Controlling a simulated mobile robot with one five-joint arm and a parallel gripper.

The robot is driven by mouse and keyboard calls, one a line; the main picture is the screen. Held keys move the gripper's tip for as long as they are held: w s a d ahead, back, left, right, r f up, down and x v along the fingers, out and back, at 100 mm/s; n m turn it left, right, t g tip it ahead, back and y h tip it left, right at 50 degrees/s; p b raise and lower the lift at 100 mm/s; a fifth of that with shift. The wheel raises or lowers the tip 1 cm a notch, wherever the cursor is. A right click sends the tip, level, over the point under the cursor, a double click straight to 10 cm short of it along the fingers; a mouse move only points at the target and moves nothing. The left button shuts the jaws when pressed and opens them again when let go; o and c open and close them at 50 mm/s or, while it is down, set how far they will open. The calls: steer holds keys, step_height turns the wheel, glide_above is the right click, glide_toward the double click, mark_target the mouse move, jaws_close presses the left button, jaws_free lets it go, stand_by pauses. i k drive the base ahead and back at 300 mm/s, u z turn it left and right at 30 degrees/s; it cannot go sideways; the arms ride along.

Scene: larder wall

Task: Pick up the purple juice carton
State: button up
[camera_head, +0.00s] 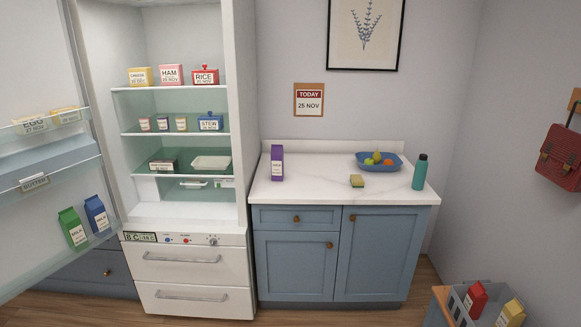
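The purple juice carton (277,164) stands upright on the white marble countertop (320,180), at its left end close to the open fridge. It has a white label on its front. Nothing touches it or covers it in this view. My gripper is not in view.
The fridge (245,120) stands open on the left, its door (40,160) swung out with green and blue milk cartons. A sponge (357,181), a blue fruit bowl (362,165) and a teal bottle (420,172) stand farther right. The counter's middle is clear.

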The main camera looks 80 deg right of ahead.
mark_target(277, 154)
steer(key=z, duration=1.45)
steer(key=i, duration=0.85)
steer(key=z, duration=0.05)
